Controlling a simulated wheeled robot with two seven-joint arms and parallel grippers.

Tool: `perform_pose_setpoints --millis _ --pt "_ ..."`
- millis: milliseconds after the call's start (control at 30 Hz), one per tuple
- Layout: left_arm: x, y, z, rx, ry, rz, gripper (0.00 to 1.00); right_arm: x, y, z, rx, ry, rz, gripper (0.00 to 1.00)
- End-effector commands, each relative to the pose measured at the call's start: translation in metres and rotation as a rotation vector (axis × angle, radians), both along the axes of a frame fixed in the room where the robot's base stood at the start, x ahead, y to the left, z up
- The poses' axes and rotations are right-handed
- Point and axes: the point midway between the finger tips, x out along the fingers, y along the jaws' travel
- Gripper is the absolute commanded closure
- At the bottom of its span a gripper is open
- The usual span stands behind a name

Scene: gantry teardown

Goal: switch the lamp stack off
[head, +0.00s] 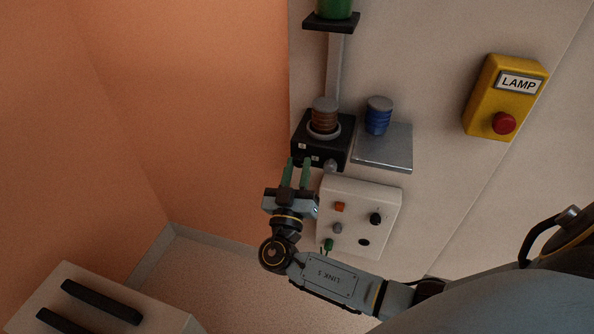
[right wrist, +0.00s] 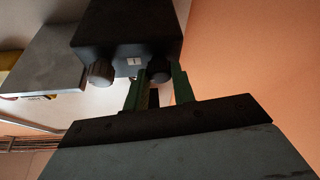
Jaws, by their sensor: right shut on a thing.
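A yellow box (head: 488,105) labelled LAMP, with a red round button (head: 504,123), is on the wall at right. A green cylinder (head: 334,8) on a black plate, cut off by the top edge, stands above a grey post. My right gripper (head: 296,165) is at the front of a black box (head: 312,141). In the right wrist view its green fingers (right wrist: 158,78) are shut on the right-hand dark knob (right wrist: 159,71) of that box. The other knob (right wrist: 101,73) is free. My left gripper is out of view.
A brown ribbed cylinder (head: 323,117) stands on the black box. A white panel (head: 382,196) with several coloured knobs is below. The wall between shelf and yellow box is clear.

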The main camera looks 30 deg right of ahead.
Motion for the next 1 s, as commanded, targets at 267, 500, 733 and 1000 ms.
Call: perform_pose_setpoints --millis 267,500,733,1000 --pt "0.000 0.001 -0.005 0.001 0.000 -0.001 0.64 -0.002 -0.001 0.001 -0.170 0.196 0.001 0.97" --pt "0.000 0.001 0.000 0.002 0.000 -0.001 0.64 -0.003 -0.002 0.003 -0.317 0.370 0.001 0.97" --pt "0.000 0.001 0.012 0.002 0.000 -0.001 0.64 -0.003 -0.002 0.005 -0.459 0.538 0.001 0.97" --pt "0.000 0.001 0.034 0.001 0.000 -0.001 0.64 -0.004 -0.003 0.008 -0.623 0.730 0.002 0.97"
